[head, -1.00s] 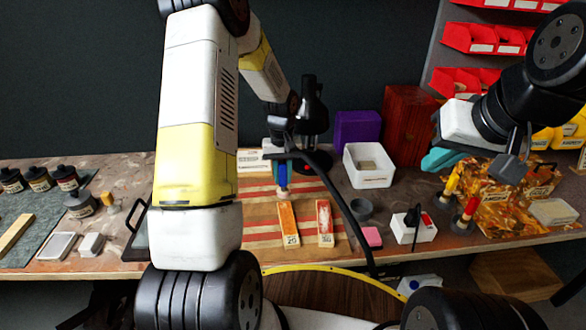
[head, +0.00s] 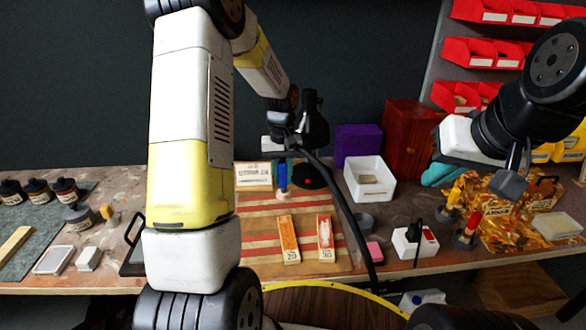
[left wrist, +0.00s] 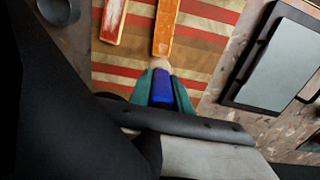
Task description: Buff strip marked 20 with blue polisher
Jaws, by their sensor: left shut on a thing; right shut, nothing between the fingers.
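The strip marked 20 (head: 289,240) is an orange-topped block lying on the red-striped cloth (head: 264,237). A second strip (head: 325,239), redder and whiter on top, lies to its right. My left gripper (head: 283,165) is shut on the blue polisher (head: 283,178), held upright with its pale tip down, behind the far end of strip 20. In the left wrist view the teal fingers (left wrist: 162,85) clasp the polisher (left wrist: 162,92), and its tip overlaps the end of the orange strip (left wrist: 166,30); contact cannot be told. My right gripper (head: 437,174) is shut and empty at the right.
A pink block (head: 374,252) and a white switch box (head: 414,240) with a black cable lie right. Dark bottles (head: 38,190) stand far left.

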